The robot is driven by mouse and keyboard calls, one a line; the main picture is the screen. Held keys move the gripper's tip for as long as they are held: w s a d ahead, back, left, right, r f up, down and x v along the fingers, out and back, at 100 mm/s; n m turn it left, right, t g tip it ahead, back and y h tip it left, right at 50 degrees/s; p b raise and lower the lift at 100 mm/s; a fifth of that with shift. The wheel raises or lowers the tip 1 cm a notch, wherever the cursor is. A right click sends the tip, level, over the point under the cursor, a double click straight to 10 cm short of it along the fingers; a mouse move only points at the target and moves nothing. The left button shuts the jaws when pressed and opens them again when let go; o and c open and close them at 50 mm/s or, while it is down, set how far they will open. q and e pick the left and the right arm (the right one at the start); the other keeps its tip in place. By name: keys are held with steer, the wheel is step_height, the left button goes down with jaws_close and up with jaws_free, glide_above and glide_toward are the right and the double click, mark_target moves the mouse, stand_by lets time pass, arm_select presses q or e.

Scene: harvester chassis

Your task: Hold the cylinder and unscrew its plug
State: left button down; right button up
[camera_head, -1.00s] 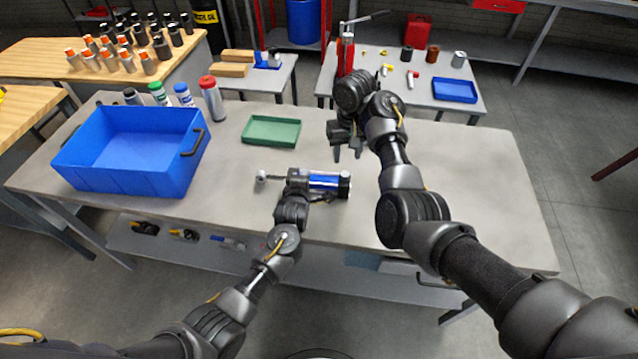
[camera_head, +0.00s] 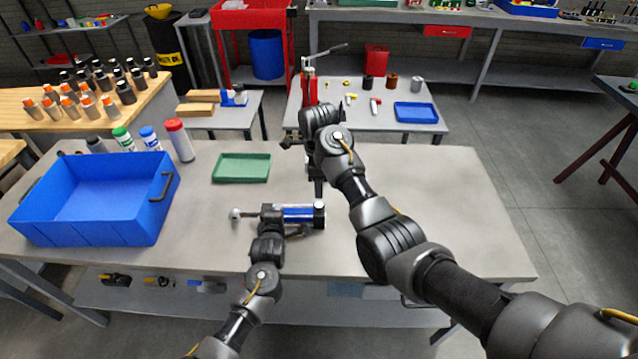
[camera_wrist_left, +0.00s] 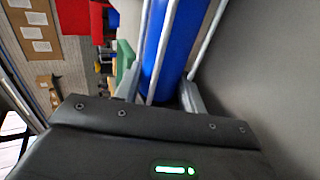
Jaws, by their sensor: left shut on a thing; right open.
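The cylinder (camera_head: 298,214) has a blue body with a silver rod and eye at its left end. It lies level just above or on the grey table; I cannot tell which. A black end piece (camera_head: 319,213), probably the plug, is at its right end. My left gripper (camera_head: 272,216) is shut on the cylinder near its rod side. The left wrist view shows the blue body (camera_wrist_left: 172,45) and silver rods between the fingers. My right gripper (camera_head: 318,187) is open, just behind the black end piece. Its fingers are partly hidden by my arm.
A blue bin (camera_head: 140,222) stands at the table's left, with several bottles (camera_head: 180,140) behind it. A green tray (camera_head: 242,168) lies behind the cylinder. The table's right side (camera_head: 450,210) is clear. A back table holds a blue tray (camera_head: 415,113) and small parts.

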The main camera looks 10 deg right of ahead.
mark_target(319, 204)
steer(key=m, duration=0.5)
steer(key=shift+s, duration=0.1)
steer(key=m, duration=0.4)
steer(key=shift+f, duration=4.15)
